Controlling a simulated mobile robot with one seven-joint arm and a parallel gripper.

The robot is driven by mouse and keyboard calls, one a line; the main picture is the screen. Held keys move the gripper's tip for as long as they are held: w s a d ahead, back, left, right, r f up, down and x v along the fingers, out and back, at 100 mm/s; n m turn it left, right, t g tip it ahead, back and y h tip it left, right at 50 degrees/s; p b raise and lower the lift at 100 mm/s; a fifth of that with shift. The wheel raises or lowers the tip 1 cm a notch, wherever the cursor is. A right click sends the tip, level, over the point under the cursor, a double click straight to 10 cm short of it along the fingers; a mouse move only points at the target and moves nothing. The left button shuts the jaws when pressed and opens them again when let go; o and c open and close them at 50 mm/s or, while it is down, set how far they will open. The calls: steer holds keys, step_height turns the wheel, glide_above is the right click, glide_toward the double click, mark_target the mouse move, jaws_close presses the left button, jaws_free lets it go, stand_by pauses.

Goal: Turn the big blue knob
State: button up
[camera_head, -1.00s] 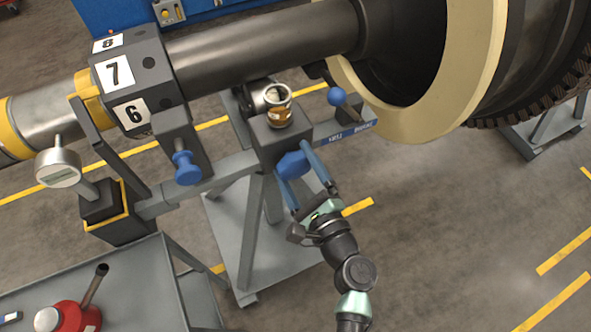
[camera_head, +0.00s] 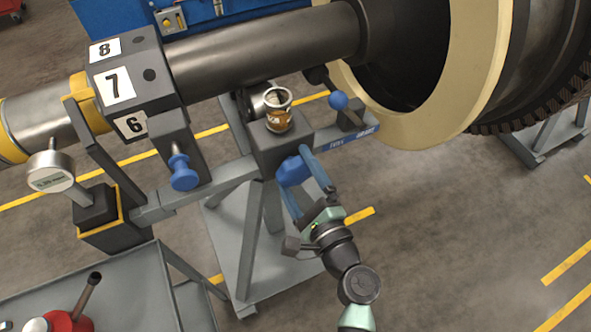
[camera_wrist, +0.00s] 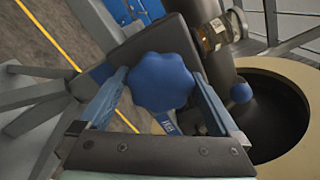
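The big blue knob (camera_head: 293,171) is a lobed knob on the front of a dark block on the rotor stand's crossbar. It also shows in the wrist view (camera_wrist: 161,82), in the middle. My gripper (camera_head: 298,170) is open, with its two blue fingers set wide apart. In the wrist view, the fingertips (camera_wrist: 159,76) lie on either side of the knob, close to its edges. I cannot tell whether they touch it. The knob's lobed face is in plain view.
A glass cup (camera_head: 278,110) with amber liquid sits on top of the block. A smaller blue knob (camera_head: 183,174) is to the left and a blue ball handle (camera_head: 338,100) to the right. A dial gauge (camera_head: 50,172) stands at far left. The rotor shaft (camera_head: 260,50) runs above.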

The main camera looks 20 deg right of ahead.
steer(key=shift+s, duration=0.1)
steer(key=s+b, duration=0.1)
steer(key=s, duration=1.1)
steer(key=shift+s+d+b, duration=0.25)
steer(key=shift+s+b, duration=0.1)
steer(key=shift+s, duration=0.05)
steer(key=w+a+r+n+t+y+p, duration=0.1)
steer(key=w+a+r+n+p, duration=0.1)
steer(key=w+r+n, duration=0.6)
steer(key=w+a+r+n+y+p, duration=0.1)
steer(key=w+a+r+n+p, duration=0.15)
steer(key=r, duration=0.95)
steer(key=w+a+r+n+t+y+p, duration=0.1)
steer(key=w+a+r+n+p, duration=0.15)
steer(key=w+r+n, duration=0.6)
steer(key=s+a+r+n+t+h+p, duration=0.1)
steer(key=s+r, duration=0.3)
steer(key=r, duration=0.7)
steer(key=s+a+r+n+t+h+p, duration=0.1)
steer(key=s+a+r+n+t, duration=0.1)
steer(key=r, duration=1)
steer(key=s+a+r+n+t+h+p, duration=0.1)
steer(key=s+a+r+t, duration=0.3)
steer(key=r, duration=0.8)
steer(key=shift+s+a+n+h+p, duration=0.2)
steer(key=shift+s+n+h+p, duration=0.1)
steer(key=shift+s+n, duration=0.5)
steer(key=shift+f, duration=0.1)
